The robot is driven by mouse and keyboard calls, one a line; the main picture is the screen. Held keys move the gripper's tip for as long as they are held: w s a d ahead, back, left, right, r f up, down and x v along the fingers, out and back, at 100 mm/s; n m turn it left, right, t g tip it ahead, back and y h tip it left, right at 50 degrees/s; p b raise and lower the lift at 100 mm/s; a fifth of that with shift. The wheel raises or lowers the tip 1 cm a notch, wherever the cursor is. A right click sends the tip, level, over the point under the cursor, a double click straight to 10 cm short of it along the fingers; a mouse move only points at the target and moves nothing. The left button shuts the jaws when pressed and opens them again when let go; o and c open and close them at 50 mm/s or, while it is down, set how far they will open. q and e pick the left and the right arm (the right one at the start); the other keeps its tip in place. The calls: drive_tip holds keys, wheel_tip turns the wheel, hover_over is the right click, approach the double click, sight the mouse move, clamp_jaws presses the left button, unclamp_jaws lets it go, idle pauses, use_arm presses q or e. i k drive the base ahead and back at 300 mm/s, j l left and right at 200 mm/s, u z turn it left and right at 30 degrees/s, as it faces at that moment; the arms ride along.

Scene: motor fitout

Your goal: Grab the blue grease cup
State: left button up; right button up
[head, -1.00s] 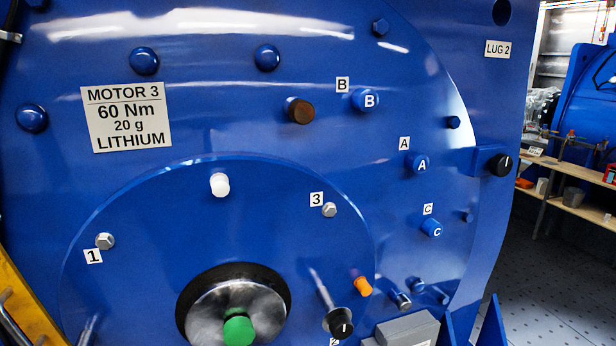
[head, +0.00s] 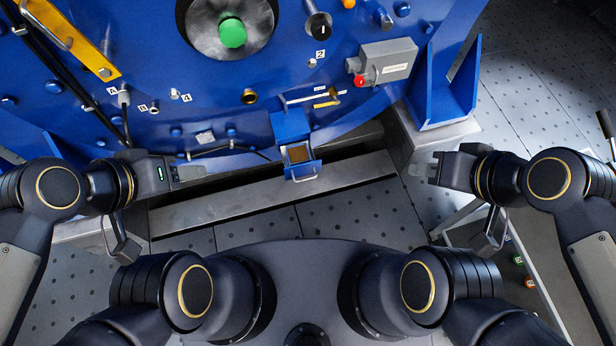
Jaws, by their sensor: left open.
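I cannot pick out the blue grease cup for certain in the head view now. Several small blue round caps and bolts, such as one on the lower motor face (head: 231,132), look alike at this size. The blue motor (head: 330,70) fills the upper part of the view. My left gripper (head: 190,172) is open, in front of the motor's lower left edge, with nothing seen in it. My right gripper (head: 435,168) is at the right, in front of the grey plinth, apart from the motor. Its jaw gap does not show clearly.
A blue box with a pulled-out drawer (head: 300,172) juts from the motor's bottom. A grey box (head: 388,62) with a red knob (head: 359,80) is to its right. A yellow bar (head: 75,45) is at upper left. A blue bracket (head: 440,95) stands at right. Perforated floor lies below.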

sight(298, 154)
drive_tip(key=i+j+u, duration=0.1)
drive_tip(key=u, duration=0.4)
drive_tip(key=i+u, duration=0.25)
drive_tip(key=u, duration=0.2)
